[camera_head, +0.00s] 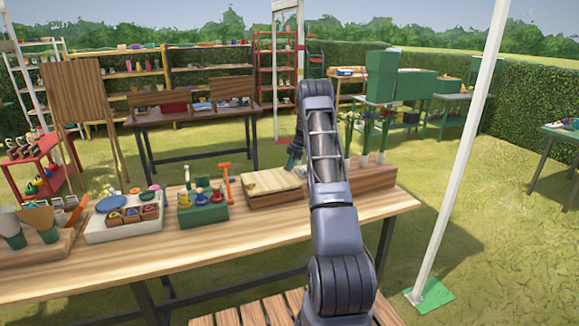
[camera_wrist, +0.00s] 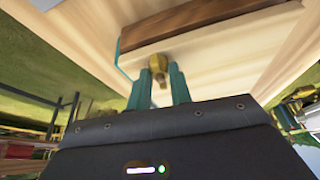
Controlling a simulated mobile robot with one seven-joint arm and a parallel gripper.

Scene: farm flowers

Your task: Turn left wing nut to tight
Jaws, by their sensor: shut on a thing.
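In the wrist view, my gripper (camera_wrist: 159,80) has its two teal fingers closed around a brass-coloured wing nut (camera_wrist: 158,64). The wing nut sits at the edge of a pale wooden board with a darker brown wooden strip (camera_wrist: 190,22) beside it. In the head view, a wooden press (camera_head: 272,186) with a light top lies on the long table, and my gripper (camera_head: 293,160) is at its far right side, largely hidden by my arm. The wing nut is too small to make out in the head view, and its tightness cannot be told.
On the table (camera_head: 200,248), a green box (camera_head: 203,214) with colourful items and a white tray (camera_head: 125,229) stand left of the press. A wooden block (camera_head: 370,180) with small plants is to the right. The table's front strip is clear. A white post (camera_head: 460,150) stands right.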

